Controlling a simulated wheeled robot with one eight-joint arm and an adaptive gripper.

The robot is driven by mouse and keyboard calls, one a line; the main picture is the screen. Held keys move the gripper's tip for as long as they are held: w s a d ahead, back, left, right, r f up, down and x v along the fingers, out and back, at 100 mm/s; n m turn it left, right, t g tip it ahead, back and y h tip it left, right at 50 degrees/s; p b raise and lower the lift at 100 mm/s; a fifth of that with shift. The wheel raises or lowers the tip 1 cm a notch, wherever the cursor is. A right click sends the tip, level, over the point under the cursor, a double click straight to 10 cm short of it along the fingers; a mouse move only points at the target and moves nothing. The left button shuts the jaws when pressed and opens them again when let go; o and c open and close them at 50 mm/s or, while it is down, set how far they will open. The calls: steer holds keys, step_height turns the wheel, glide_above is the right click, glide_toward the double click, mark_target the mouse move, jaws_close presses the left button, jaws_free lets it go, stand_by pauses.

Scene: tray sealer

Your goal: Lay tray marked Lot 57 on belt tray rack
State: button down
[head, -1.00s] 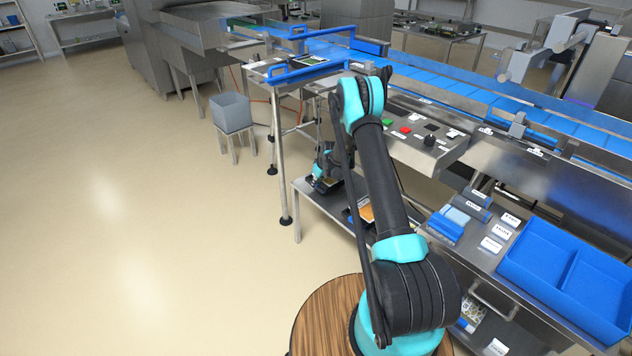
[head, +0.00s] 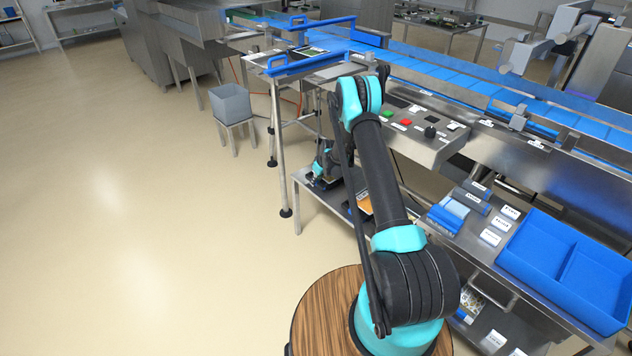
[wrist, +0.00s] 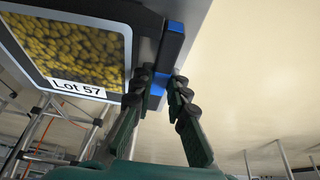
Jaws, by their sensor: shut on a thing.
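The tray marked Lot 57 (wrist: 133,25) fills the upper left of the wrist view. It has a grey rim, a white label and yellow-green pieces inside. My gripper (wrist: 158,92) is shut on the blue tab at the tray's edge. In the head view, my gripper (head: 323,160) and the tray are small, low over the lower shelf (head: 301,178); whether the tray touches it I cannot tell. Two blue rails (head: 308,63) stand on a metal frame at the belt's near side, with a dark, green-flecked item between them. No label identifies the rack.
A tray with orange contents (head: 364,201) lies on the lower shelf beside my arm. A control panel (head: 415,132) juts out above it. A grey bin (head: 230,103) stands on a stool. A blue two-part bin (head: 545,262) is at right. The floor at left is clear.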

steer(key=shift+r, duration=0.1)
stand_by(0.7)
steer(key=c, duration=1.4)
jaws_free()
steer(key=c, duration=0.3)
steer(key=shift+c, duration=0.2)
steer(key=shift+r, duration=3.5)
